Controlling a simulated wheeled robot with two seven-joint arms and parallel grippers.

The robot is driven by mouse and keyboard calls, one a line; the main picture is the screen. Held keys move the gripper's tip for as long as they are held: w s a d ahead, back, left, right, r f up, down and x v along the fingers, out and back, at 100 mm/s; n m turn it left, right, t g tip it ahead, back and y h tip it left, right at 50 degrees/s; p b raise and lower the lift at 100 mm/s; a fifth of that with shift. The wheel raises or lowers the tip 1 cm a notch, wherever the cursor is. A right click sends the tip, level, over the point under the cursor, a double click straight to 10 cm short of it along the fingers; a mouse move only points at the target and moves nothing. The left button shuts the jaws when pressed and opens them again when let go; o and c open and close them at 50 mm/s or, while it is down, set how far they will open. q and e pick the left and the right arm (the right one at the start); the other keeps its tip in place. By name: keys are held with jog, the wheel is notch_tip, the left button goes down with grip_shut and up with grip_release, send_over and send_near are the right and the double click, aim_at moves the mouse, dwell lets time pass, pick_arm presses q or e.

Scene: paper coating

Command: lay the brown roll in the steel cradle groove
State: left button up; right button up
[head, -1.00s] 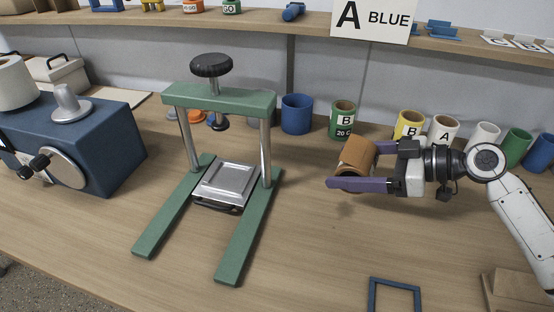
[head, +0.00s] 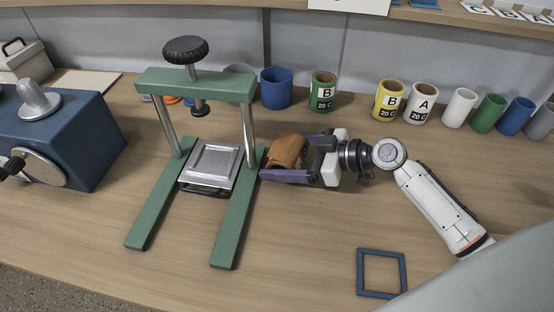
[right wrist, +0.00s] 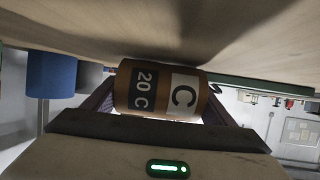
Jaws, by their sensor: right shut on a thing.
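The brown roll (head: 287,149) is between the purple fingers of my right gripper (head: 285,160), which is shut on it. It is just right of the green press's right leg. In the right wrist view, the roll (right wrist: 160,90) lies crosswise between the fingers, with a "C" and "20 C" label facing the camera. A square steel piece (head: 211,165) with a raised rim sits low between the green press's legs, left of the roll; it may be the cradle, but I cannot make out a groove. My left gripper is not in view.
The green press (head: 197,85) has posts, a top bar and a black knob. A blue machine (head: 60,130) stands at left. Several cups, including a blue one (head: 277,88), line the back. A blue square frame (head: 381,252) lies front right; the table around it is clear.

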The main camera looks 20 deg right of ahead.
jog(key=shift+w+a+f, duration=0.1)
jog(key=shift+a, duration=0.05)
jog(key=shift+f, duration=0.15)
jog(key=o, duration=1.1)
jog(key=shift+o, duration=0.2)
